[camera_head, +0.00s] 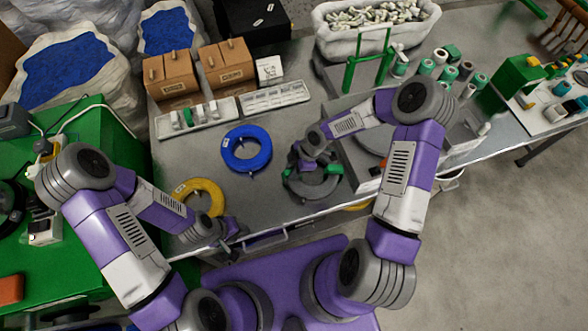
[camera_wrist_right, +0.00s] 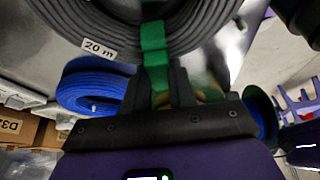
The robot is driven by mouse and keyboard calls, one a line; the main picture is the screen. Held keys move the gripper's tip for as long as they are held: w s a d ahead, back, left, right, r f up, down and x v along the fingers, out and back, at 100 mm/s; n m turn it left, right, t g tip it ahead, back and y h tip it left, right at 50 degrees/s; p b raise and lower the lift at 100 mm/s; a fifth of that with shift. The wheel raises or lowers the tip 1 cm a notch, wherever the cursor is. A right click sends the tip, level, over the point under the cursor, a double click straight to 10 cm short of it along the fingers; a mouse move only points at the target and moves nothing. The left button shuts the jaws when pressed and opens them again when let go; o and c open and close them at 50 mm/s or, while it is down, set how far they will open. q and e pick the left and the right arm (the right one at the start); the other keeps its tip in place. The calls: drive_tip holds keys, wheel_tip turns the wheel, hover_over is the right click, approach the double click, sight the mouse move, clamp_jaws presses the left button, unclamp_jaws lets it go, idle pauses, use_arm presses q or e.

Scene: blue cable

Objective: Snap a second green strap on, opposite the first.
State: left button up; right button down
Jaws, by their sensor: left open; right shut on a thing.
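A dark grey cable coil (camera_head: 312,188) lies flat on the metal bench. A green strap (camera_head: 333,170) shows at its right side, and another green piece shows at its left side, partly hidden by my arm. My right gripper (camera_head: 308,163) is over the coil's far part. In the right wrist view its fingers (camera_wrist_right: 158,92) are shut on a green strap (camera_wrist_right: 154,45) that lies against the coil (camera_wrist_right: 200,25); whether the strap is fully closed cannot be told. My left gripper (camera_head: 230,238) is open and empty near the bench's front edge, apart from the coil.
A blue coil (camera_head: 246,149) lies left of the grey one, and a yellow coil (camera_head: 199,198) is beside my left arm. Small trays (camera_head: 275,97) and cardboard boxes (camera_head: 172,75) stand behind. A green stand (camera_head: 369,66) and several spools are at the back right.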

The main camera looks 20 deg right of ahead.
use_arm(q)
drive_tip(key=shift+s+f, duration=0.1)
drive_tip(key=shift+f, duration=0.55)
use_arm(e)
drive_tip(key=shift+f, duration=0.25)
drive_tip(key=c, duration=0.7)
unclamp_jaws()
use_arm(q)
drive_tip(key=shift+w+d+r+p, duration=0.1)
drive_tip(key=shift+w+r+p, duration=0.05)
drive_tip(key=shift+r+p, duration=0.45)
drive_tip(key=shift+w+d+r+p, duration=0.1)
drive_tip(key=shift+r+p, duration=0.25)
drive_tip(key=shift+p, duration=0.35)
use_arm(e)
drive_tip(key=shift+w+r, duration=0.15)
drive_tip(key=shift+r, duration=0.55)
drive_tip(key=shift+w+r, duration=0.15)
drive_tip(key=shift+r, duration=0.5)
use_arm(q)
drive_tip(key=shift+r+p, duration=1.75)
drive_tip(key=shift+r, duration=0.1)
use_arm(e)
drive_tip(key=shift+r, duration=2.2)
